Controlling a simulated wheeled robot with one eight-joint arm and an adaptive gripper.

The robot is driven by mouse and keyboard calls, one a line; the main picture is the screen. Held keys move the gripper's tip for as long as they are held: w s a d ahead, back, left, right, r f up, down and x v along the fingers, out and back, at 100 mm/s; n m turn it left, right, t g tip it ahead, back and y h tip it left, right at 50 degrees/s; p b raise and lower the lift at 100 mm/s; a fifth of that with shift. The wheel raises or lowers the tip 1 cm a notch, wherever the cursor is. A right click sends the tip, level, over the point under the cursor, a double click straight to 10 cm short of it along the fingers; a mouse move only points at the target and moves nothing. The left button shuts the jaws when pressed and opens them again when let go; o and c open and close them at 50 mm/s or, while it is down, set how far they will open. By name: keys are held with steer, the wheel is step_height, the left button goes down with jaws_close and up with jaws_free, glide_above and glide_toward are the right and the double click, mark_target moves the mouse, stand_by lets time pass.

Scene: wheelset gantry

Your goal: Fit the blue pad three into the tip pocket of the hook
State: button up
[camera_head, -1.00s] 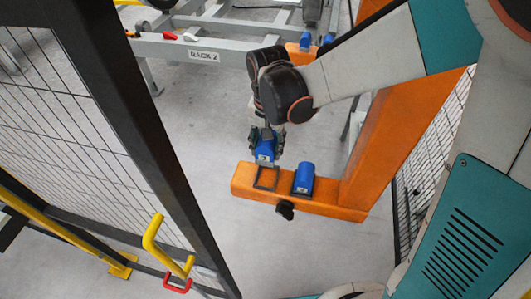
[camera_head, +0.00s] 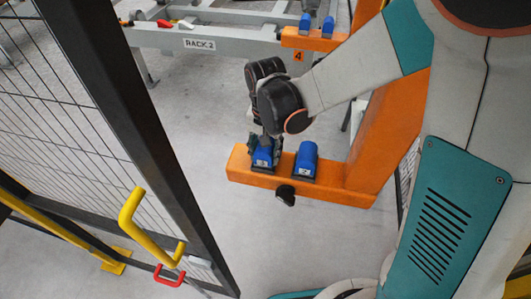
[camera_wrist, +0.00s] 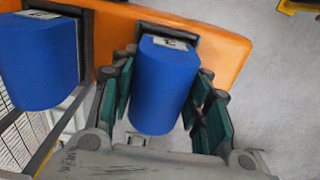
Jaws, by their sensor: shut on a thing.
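The blue pad three (camera_head: 263,157) is at the tip end of the orange hook (camera_head: 345,196), in the black-framed tip pocket. In the wrist view the pad (camera_wrist: 160,88) has a white label at its far end and sits against the pocket's dark frame (camera_wrist: 194,38). Whether it is fully seated I cannot tell. My gripper (camera_head: 262,148) is around the pad from above. In the wrist view its green-lined fingers (camera_wrist: 163,100) stand on both sides of the pad. A second blue pad (camera_head: 306,159) sits in the neighbouring pocket, nearer the upright of the hook.
A black knob (camera_head: 285,195) sticks out from the hook's front side. A dark mesh fence post (camera_head: 125,130) with a yellow handle (camera_head: 130,215) stands left. Behind is the grey rack beam (camera_head: 200,42) and another orange hook (camera_head: 312,41) with two blue pads.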

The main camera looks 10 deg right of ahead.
steer(key=shift+f, duration=0.15)
steer(key=o, duration=1.3)
step_height(320, 180, up, 12)
steer(key=p, duration=0.8)
steer(key=shift+r+p, duration=0.25)
steer(key=shift+p, duration=0.15)
